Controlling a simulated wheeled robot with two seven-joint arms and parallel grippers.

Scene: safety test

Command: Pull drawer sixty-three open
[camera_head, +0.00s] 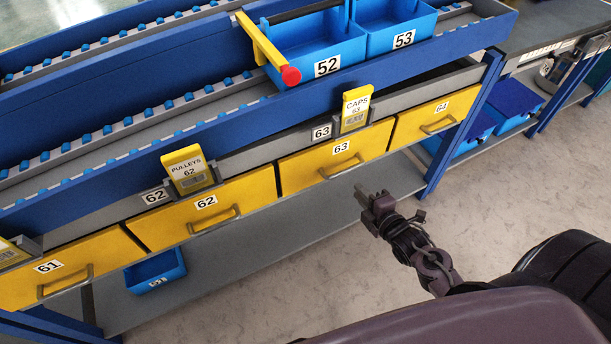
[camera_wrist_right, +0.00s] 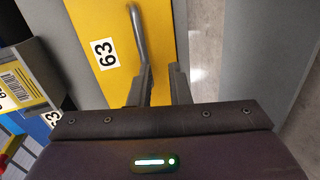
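Drawer 63 (camera_head: 300,172) has a yellow front with a grey bar handle (camera_head: 340,167) and a white "63" label. It sits level with its neighbours and looks closed. My right gripper (camera_head: 371,192) is in front of and a little below the handle, apart from it in the head view. In the right wrist view, the drawer front (camera_wrist_right: 100,20) and its handle (camera_wrist_right: 138,40) lie ahead of my right gripper (camera_wrist_right: 163,82). Its fingers are apart with nothing between them. The handle's near end is close to the left finger; contact cannot be told. My left gripper is out of view.
Yellow drawers 62 (camera_head: 175,222), 61 (camera_head: 100,262) and 64 (camera_head: 420,128) are in the same row. A "CAPS 63" box (camera_head: 355,108) hangs above. A blue bin 51 (camera_head: 155,271) is on the lower shelf (camera_head: 250,235). Floor in front is clear.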

